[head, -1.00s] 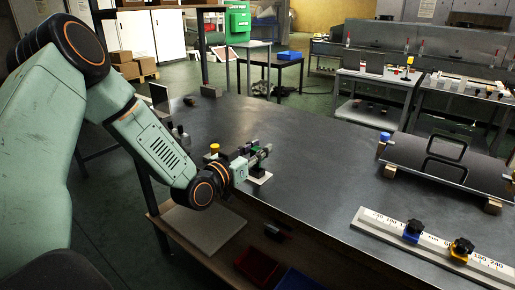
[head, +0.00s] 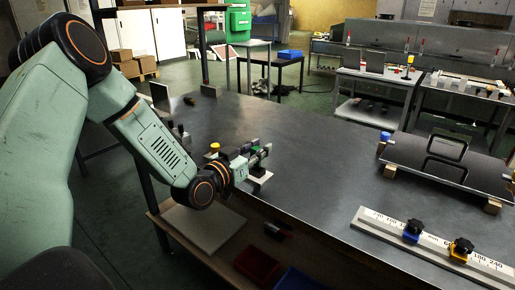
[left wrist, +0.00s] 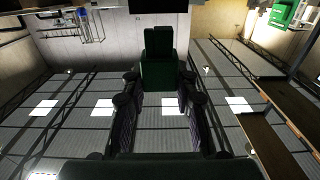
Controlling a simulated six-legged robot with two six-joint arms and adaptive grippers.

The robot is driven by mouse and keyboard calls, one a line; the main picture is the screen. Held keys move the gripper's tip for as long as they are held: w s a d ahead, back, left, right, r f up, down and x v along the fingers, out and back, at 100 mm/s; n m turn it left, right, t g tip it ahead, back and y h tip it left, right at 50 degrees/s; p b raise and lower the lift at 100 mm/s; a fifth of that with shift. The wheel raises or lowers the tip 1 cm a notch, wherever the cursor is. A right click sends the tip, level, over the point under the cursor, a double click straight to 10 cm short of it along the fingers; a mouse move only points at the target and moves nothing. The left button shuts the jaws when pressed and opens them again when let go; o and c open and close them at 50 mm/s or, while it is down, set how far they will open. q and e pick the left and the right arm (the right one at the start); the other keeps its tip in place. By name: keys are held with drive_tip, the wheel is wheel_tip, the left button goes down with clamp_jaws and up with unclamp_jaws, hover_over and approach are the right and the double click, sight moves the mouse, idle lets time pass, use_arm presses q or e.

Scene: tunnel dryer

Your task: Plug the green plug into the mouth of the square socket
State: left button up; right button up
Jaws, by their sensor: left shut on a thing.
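My left gripper (head: 250,162) reaches over the near left part of the dark table in the head view. In the left wrist view its two fingers (left wrist: 158,98) are shut on the green plug (left wrist: 158,68), which points away from the wrist, a narrower part at its far end. A dark block (left wrist: 158,5) is cut off by the top edge of that view, beyond the plug and apart from it in the picture. I cannot tell whether it is the square socket. Around the gripper in the head view, small dark parts overlap, and the socket cannot be made out. My right gripper is not in view.
A yellow-topped part (head: 214,147) stands left of the gripper, and a small pale plate (head: 262,179) lies below it. A scale rail (head: 385,229) with blue and yellow clamps is at front right. A dark panel (head: 420,165) is behind it. The table middle is clear.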

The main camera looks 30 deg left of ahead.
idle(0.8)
use_arm(q)
drive_tip(key=shift+f+b, duration=0.9)
drive_tip(key=shift+f, duration=0.5)
drive_tip(key=o, duration=1.1)
drive_tip(key=shift+s+a, duration=0.15)
drive_tip(key=shift+s, duration=0.8)
drive_tip(key=shift+s+a, duration=0.15)
drive_tip(key=shift+s, duration=1.4)
drive_tip(key=shift+s+a, duration=0.15)
drive_tip(key=shift+s, duration=1.1)
